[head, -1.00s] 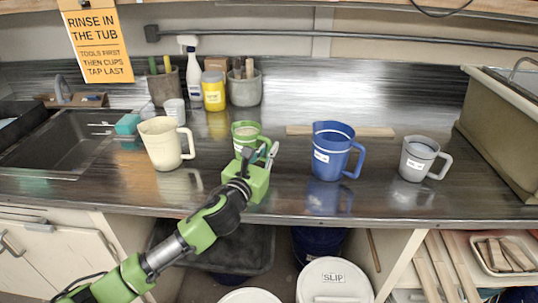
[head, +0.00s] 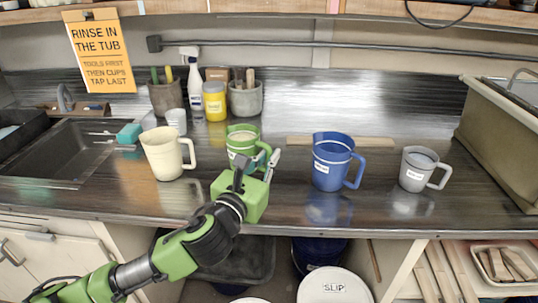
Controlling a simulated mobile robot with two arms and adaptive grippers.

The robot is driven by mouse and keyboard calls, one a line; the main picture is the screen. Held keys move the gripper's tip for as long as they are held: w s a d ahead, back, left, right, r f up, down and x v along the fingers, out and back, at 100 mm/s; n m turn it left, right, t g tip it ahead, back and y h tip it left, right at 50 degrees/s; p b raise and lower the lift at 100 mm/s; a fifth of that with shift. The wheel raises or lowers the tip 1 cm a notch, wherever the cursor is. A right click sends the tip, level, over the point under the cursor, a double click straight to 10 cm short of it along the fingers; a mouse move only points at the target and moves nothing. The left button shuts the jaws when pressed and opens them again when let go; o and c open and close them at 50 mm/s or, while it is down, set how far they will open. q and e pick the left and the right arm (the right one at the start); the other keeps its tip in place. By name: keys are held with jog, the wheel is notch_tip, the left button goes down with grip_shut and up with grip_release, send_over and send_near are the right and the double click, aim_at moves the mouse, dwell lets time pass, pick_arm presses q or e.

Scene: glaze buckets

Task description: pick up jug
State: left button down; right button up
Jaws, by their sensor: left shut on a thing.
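A green jug (head: 242,136) is at the middle of the counter in the head view, with a pale ring inside its rim and its handle on the right. My left gripper (head: 257,164) is at the jug's near side, shut on it, one dark finger in front and one pale finger at the right by the handle. The gripper body hides the jug's lower part and base. The jug looks upright and slightly raised, but its gap to the counter is hidden. My right gripper is not in view.
A cream jug (head: 162,154) stands to the left, a blue jug (head: 328,172) and a grey jug (head: 413,174) to the right. Behind are a yellow jar (head: 215,103), a spray bottle (head: 194,88) and tool pots (head: 246,99). The counter between the green and blue jugs is clear.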

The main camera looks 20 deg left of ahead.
pick_arm(q)
jog(key=shift+s+d+r, duration=0.25)
jog(key=shift+s+r, duration=0.15)
jog(key=shift+s, duration=0.35)
jog(key=shift+s+d+r, duration=0.3)
jog(key=shift+s+r, duration=0.05)
jog(key=shift+s, duration=0.35)
jog(key=shift+s+d+r, duration=0.25)
jog(key=shift+s+r, duration=0.15)
jog(key=shift+s, duration=0.35)
jog(key=shift+s+f, duration=0.1)
